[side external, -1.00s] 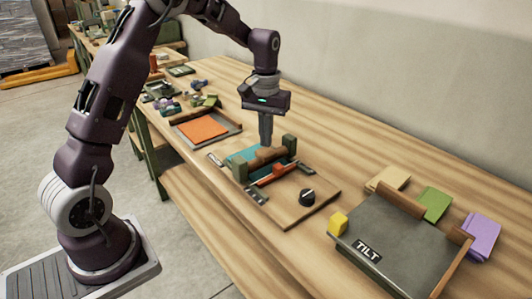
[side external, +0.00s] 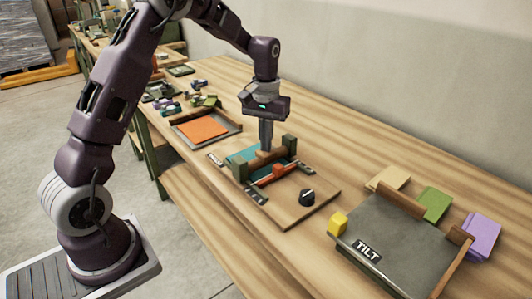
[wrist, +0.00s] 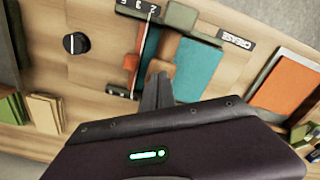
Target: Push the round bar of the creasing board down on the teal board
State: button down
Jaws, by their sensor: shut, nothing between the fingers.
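The creasing board is a wooden base (side external: 296,214) with a teal board (side external: 236,154) between two green posts (side external: 290,143). A brown round bar (side external: 256,163) spans between the posts, low across the teal board. My gripper (side external: 266,149) is shut and points straight down, its tips at the bar; whether they press on it is hard to tell. In the wrist view, the closed fingers (wrist: 158,78) cover part of the bar, with the teal board (wrist: 199,70) to their right. Full contact between bar and teal board is hidden.
A red-orange piece (side external: 274,174) and a black knob (side external: 307,196) are on the base's near side. A grey TILT tray (side external: 395,245) stands to the right with a yellow cube (side external: 338,222). An orange sheet (side external: 202,128) lies in a tray to the left.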

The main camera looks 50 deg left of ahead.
jog(key=shift+f, duration=0.7)
jog(key=shift+r, duration=0.1)
jog(key=shift+r, duration=3.45)
jog(key=shift+r, duration=0.1)
jog(key=s+d+r+m+t, duration=0.3)
jog(key=s+d+r, duration=0.5)
jog(key=s+r, duration=0.45)
jog(key=s+d+f+m+t, duration=0.1)
jog(key=s+d+f, duration=0.1)
jog(key=s, duration=0.6)
jog(key=s+d+f+m+t, duration=0.1)
jog(key=s+d+m, duration=0.1)
jog(key=s, duration=0.6)
jog(key=shift+f+t, duration=0.3)
jog(key=shift+f, duration=0.05)
jog(key=shift+w, duration=0.1)
